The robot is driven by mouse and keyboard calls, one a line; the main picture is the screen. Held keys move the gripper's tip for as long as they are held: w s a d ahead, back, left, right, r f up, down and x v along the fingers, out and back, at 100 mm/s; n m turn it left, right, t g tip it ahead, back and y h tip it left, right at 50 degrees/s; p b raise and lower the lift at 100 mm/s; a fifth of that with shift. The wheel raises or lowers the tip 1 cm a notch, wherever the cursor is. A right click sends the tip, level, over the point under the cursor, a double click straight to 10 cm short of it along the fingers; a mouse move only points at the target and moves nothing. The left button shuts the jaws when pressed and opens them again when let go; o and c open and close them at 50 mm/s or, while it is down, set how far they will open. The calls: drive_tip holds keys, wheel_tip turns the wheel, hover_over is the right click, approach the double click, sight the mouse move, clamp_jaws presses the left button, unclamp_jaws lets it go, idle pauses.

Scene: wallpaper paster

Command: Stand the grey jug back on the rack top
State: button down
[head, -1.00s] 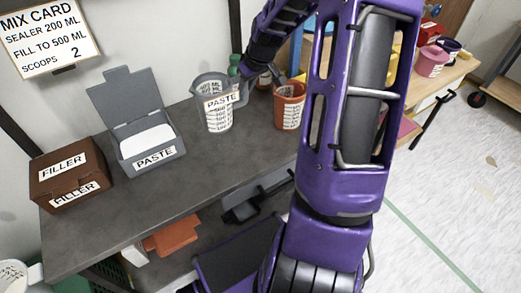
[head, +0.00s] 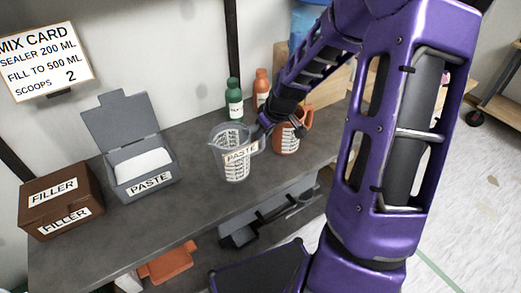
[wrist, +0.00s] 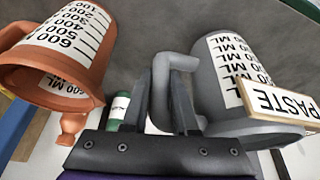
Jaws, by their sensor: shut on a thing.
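The grey jug (head: 232,165) has a white scale and a PASTE plate (head: 240,154) on its side. It is upright at the rack top (head: 195,205), right of the grey paste box; I cannot tell whether its base touches. My gripper (head: 262,143) is at its right side. In the wrist view my gripper (wrist: 172,105) has its two fingers shut on the grey handle, and the jug body (wrist: 210,75) is to the right. An orange jug (head: 286,138) stands close behind my gripper and also shows at the left of the wrist view (wrist: 95,55).
The open grey paste box (head: 150,185) and brown filler box (head: 60,205) stand left on the rack top. A green bottle (head: 234,103) and an orange bottle (head: 262,85) stand behind the jugs. A mix card (head: 45,65) hangs on the wall.

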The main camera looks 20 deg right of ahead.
sight(263, 147)
drive_tip(key=shift+f, duration=1.9)
drive_tip(key=shift+f+b, duration=0.2)
drive_tip(key=shift+b, duration=0.2)
drive_tip(key=c, duration=0.7)
unclamp_jaws()
drive_tip(key=shift+r, duration=0.15)
drive_tip(key=shift+d+r, duration=0.1)
drive_tip(key=shift+r, duration=0.2)
drive_tip(key=p+v, duration=0.2)
drive_tip(key=v, duration=0.9)
drive_tip(key=shift+s+r, duration=0.25)
drive_tip(key=shift+w, duration=0.15)
